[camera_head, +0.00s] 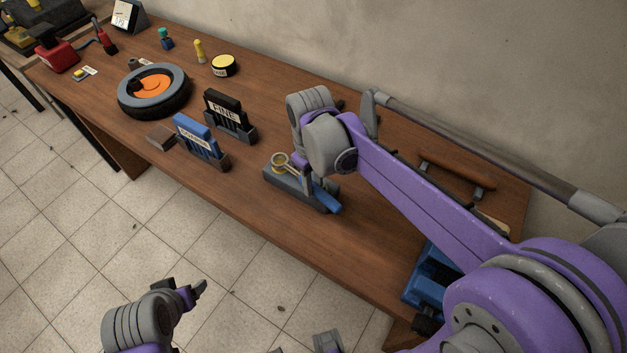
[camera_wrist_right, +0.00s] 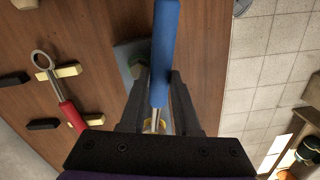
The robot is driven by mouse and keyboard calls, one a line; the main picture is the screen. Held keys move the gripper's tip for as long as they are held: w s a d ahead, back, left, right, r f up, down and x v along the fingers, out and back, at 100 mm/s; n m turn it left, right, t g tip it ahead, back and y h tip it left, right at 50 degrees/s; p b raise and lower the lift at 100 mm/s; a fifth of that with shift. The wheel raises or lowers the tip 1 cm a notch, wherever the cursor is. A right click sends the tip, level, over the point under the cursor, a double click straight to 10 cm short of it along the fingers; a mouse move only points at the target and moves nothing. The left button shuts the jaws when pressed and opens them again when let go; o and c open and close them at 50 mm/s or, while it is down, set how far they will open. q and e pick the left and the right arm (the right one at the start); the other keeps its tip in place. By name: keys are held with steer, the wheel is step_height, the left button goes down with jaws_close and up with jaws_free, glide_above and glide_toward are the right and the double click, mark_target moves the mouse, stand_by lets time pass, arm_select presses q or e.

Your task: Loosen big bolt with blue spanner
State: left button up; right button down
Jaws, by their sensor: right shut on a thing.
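The blue spanner (camera_head: 327,198) has a blue handle and a metal shank. In the head view its ring end appears to be around or directly over the big bolt (camera_head: 280,164) on the grey block (camera_head: 289,183); I cannot tell how well it is seated. My right gripper (camera_head: 307,180) is shut on the spanner above the block. In the right wrist view the blue handle (camera_wrist_right: 165,55) runs up the picture, and the shank passes between the fingers (camera_wrist_right: 158,118). My left gripper (camera_head: 196,291) hangs over the floor, away from the bench; its opening is unclear.
A blue holder (camera_head: 200,142) and a black holder (camera_head: 231,115) stand left of the block. A tyre (camera_head: 154,90) lies farther left. A blue vise-like object (camera_head: 430,277) is at the right. A red-handled spanner (camera_wrist_right: 58,95) rests on supports in the wrist view.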

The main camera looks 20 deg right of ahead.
steer(key=shift+f+b, duration=0.3)
steer(key=shift+f, duration=0.25)
steer(key=shift+r, duration=0.15)
steer(key=shift+r+p, duration=0.5)
steer(key=shift+r, duration=0.1)
steer(key=shift+f+b, duration=0.3)
steer(key=shift+f, duration=0.2)
stand_by(1.6)
steer(key=shift+r+p, duration=0.3)
steer(key=shift+r, duration=0.25)
steer(key=shift+f+b, duration=0.45)
steer(key=shift+f, duration=0.3)
stand_by(1.1)
